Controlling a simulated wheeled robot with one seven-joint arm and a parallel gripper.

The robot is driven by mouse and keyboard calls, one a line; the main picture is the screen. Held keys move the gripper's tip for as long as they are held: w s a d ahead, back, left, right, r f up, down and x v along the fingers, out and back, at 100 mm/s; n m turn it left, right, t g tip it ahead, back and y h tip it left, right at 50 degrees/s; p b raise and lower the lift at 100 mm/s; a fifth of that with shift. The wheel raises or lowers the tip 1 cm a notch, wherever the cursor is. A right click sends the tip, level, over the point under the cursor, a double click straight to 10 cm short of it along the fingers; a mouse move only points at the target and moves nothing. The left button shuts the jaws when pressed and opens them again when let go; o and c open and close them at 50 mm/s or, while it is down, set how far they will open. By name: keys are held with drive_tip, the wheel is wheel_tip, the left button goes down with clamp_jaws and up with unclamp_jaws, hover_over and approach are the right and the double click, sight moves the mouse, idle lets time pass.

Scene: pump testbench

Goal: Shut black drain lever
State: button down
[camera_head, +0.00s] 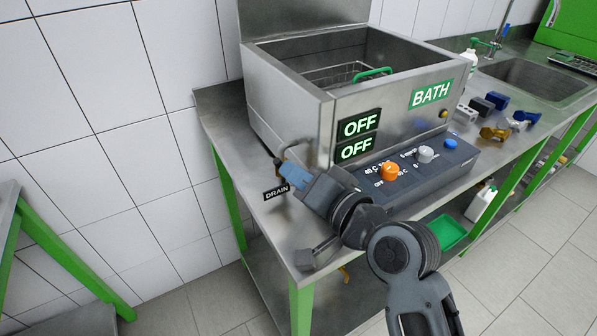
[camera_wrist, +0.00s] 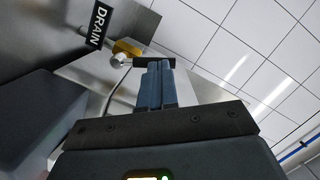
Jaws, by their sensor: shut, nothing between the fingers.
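The black drain lever (camera_wrist: 148,61) shows in the wrist view as a short dark bar beside a brass valve (camera_wrist: 128,48) and a silver fitting. A black DRAIN label (camera_wrist: 98,24) is next to it; the label also shows in the head view (camera_head: 276,192). My gripper (camera_wrist: 157,66) is shut and empty, its blue fingers together. Its fingertips are at the lever and overlap it in the picture; whether they touch cannot be told. In the head view my gripper (camera_head: 284,168) is at the left side of the bath, and the lever is hard to make out there.
The steel bath (camera_head: 290,99) stands on the bench, with two lit OFF displays and a control box (camera_head: 440,160) with knobs in front. Several small parts lie right of it, near the sink (camera_head: 540,80). White tiled wall is on the left.

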drive_tip(key=shift+s+a+f+n+t+h+b, duration=0.1)
drive_tip(key=shift+s+a+f+n+h+b, duration=0.25)
drive_tip(key=shift+n, duration=0.8)
drive_tip(key=shift+s+a+f+n+t+h+b, duration=0.15)
drive_tip(key=shift+a+f+n+h, duration=0.3)
drive_tip(key=shift+n, duration=0.75)
drive_tip(key=shift+s+a+f+n+t+h+b, duration=0.1)
drive_tip(key=shift+s+a+f+n+h+b, duration=0.3)
drive_tip(key=shift+n, duration=0.75)
drive_tip(key=shift+a+f+n, duration=0.2)
drive_tip(key=shift+n, duration=0.3)
drive_tip(key=shift+s, duration=0.1)
